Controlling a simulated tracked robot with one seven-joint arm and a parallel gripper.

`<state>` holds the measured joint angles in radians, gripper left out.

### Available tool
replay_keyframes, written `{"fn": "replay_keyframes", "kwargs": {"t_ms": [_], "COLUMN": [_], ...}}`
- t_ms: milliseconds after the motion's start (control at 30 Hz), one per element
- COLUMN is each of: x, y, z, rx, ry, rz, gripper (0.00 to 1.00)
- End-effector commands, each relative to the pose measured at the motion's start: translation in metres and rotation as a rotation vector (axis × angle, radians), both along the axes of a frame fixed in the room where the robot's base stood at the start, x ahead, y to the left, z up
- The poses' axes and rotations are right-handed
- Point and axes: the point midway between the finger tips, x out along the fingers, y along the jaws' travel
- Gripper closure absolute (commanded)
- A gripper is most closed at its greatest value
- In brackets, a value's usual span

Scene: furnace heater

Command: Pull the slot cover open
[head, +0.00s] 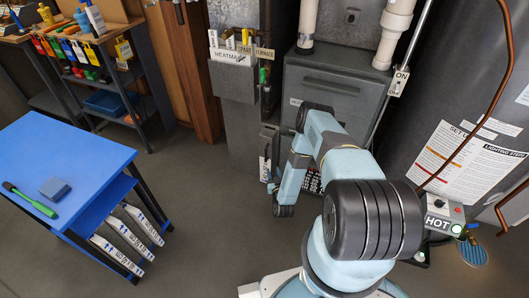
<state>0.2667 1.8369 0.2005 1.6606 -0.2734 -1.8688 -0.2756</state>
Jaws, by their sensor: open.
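A narrow grey upright piece (268,137) with a small white label (264,168) stands at the lower left side of the grey furnace (328,83). It looks like the slot cover, but I cannot be sure. It appears closed, and its lower part is close to my arm in the picture. My pale blue arm reaches up from the bottom and bends down in front of the furnace. Its outer end is low, just right of the labelled piece. My gripper's fingers cannot be made out, and contact with the cover cannot be seen.
A blue table (75,150) at the left holds a green-handled tool (30,200) and a dark blue block (55,188), with several filters (130,240) below. A grey cylinder (470,80) stands right. A tool rack (85,60) is at the back left. Floor between table and furnace is clear.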

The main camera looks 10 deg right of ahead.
Motion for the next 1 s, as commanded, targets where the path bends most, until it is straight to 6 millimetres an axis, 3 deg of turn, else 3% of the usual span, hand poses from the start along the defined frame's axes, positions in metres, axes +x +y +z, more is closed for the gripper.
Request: {"fn": "replay_keyframes", "kwargs": {"t_ms": [600,800,1000], "x": [0.101,0.123,0.132], "y": [0.007,0.006,0.006], "z": [0.0,0.0,0.0], "rx": [0.0,0.0,0.0], "ry": [-0.002,-0.001,0.0], "rz": [0.017,0.017,0.017], "gripper": [0.6,0.6,0.6]}}
